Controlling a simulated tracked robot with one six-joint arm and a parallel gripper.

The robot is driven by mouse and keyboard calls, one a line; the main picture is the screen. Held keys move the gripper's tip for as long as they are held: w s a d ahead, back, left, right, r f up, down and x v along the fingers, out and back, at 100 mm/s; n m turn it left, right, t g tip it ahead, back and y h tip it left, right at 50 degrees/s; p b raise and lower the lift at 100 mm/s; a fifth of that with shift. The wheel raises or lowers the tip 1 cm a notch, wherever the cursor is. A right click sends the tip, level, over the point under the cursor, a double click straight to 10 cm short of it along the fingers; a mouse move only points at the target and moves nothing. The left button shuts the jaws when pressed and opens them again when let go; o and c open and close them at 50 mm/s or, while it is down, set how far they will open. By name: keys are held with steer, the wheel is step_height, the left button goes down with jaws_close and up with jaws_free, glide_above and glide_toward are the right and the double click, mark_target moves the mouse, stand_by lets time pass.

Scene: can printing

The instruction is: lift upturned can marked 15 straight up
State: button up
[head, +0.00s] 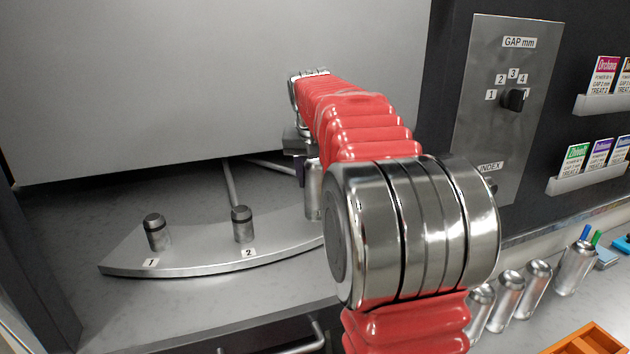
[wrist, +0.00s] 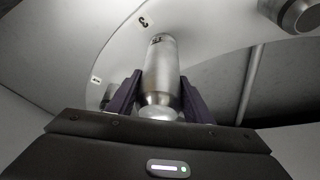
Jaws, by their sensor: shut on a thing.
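The silver can (wrist: 160,72) stands between the two purple fingers of my gripper (wrist: 154,92) in the wrist view. A small dark mark shows near its far end and looks like 15, though it is small and blurred. My gripper is shut on the can. The can is beside the number 3 plate on the curved grey plate (wrist: 115,55). In the head view my arm hides most of the can (head: 313,192) and the gripper. I cannot tell whether the can is still around a peg or clear of it.
Metal pegs 1 (head: 156,235) and 2 (head: 243,226) stand bare on the curved plate. A large grey panel (head: 200,80) is close behind my arm. At the right are the GAP mm panel (head: 490,125), card racks (head: 600,103), several cans (head: 506,300) and an orange tray (head: 585,342).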

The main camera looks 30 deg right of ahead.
steer(key=shift+c, duration=1.3)
steer(key=shift+r, duration=0.1)
step_height(320, 180, up, 10)
steer(key=shift+f, duration=0.1)
